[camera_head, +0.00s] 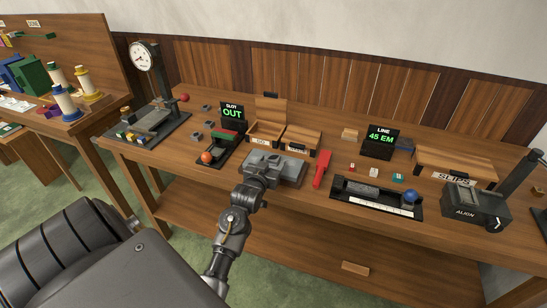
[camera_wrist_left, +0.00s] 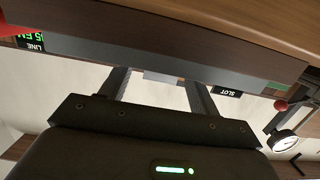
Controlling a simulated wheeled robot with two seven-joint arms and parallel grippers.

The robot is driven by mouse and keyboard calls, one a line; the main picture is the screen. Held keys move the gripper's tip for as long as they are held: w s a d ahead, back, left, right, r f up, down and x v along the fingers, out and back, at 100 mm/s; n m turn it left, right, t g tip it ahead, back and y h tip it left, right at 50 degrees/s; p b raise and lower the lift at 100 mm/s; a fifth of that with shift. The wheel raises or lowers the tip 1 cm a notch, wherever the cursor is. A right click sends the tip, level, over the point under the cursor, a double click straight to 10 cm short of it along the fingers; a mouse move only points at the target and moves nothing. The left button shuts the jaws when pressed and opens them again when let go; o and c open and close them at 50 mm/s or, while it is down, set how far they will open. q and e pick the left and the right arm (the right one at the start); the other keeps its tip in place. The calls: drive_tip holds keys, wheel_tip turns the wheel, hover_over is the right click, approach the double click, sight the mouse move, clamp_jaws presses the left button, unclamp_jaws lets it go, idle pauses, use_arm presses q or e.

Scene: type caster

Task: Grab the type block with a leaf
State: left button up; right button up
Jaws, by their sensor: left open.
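No leaf mark can be made out on any block. Small blocks lie on the bench: a red-and-white one (camera_head: 352,167), a grey one (camera_head: 373,172) and a teal one (camera_head: 397,178) right of the red tool. Several small grey blocks (camera_head: 208,123) lie at the left, behind the orange ball. My left gripper (camera_head: 277,167) is over the front of the bench, left of the red tool and in front of the wooden boxes. In the left wrist view its two fingers (camera_wrist_left: 157,88) are apart, with no block clearly held between them. My right gripper is not in view.
A black composing tray (camera_head: 376,195), an align device (camera_head: 476,207), wooden boxes (camera_head: 266,112), lit SLOT (camera_head: 233,113) and LINE (camera_head: 380,140) signs, and a dial stand (camera_head: 146,60) occupy the bench.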

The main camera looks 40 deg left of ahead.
use_arm(q)
drive_tip(key=shift+x, duration=0.75)
drive_tip(key=shift+c, duration=0.4)
drive_tip(key=c, duration=1.1)
drive_tip(key=shift+r, duration=0.1)
